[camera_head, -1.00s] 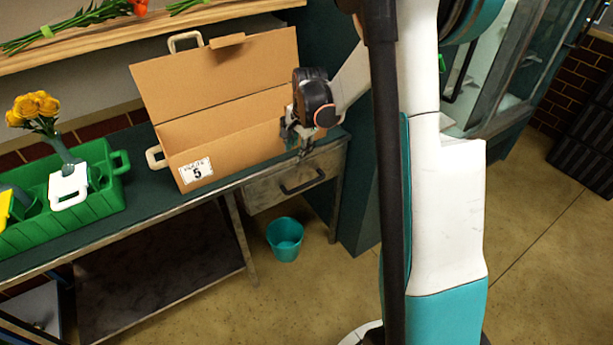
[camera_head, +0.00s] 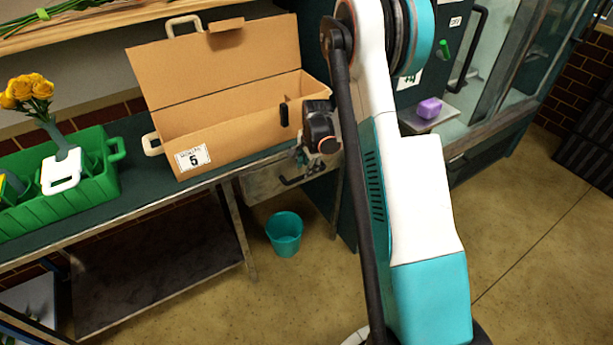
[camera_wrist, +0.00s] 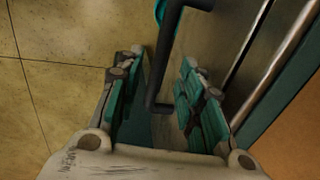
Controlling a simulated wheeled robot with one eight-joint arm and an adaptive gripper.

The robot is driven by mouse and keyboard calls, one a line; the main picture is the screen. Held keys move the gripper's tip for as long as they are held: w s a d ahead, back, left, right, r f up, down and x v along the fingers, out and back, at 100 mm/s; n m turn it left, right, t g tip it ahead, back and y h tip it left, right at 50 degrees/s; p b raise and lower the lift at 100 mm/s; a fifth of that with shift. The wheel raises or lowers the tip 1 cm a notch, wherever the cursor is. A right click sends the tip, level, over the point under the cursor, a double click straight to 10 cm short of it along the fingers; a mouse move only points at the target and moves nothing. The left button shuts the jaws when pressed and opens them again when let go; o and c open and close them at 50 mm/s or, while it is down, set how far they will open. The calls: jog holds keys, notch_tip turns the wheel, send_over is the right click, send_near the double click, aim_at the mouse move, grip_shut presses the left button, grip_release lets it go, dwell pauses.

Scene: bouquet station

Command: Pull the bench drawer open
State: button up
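The bench drawer (camera_head: 262,186) is a grey metal front under the right end of the bench top and looks closed. Its dark bar handle (camera_head: 288,182) shows partly behind my gripper (camera_head: 308,160). In the wrist view, my gripper (camera_wrist: 162,85) has its two green-padded fingers spread, one on each side of the dark handle (camera_wrist: 166,60). A gap shows between the handle and the right finger. Contact with the left finger is hard to tell.
An open cardboard box (camera_head: 235,140) stands on the bench above the drawer. A green crate (camera_head: 75,185) with yellow flowers (camera_head: 28,88) is to the left. A teal bucket (camera_head: 284,234) stands on the floor below the drawer. Open floor lies at right.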

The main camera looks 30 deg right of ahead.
jog(key=shift+w+f+b, duration=0.15)
jog(key=shift+f+b, duration=0.1)
jog(key=shift+f, duration=0.6)
jog(key=shift+w+f+b, duration=0.15)
jog(key=shift+f+b, duration=0.05)
jog(key=shift+f, duration=0.6)
grip_shut()
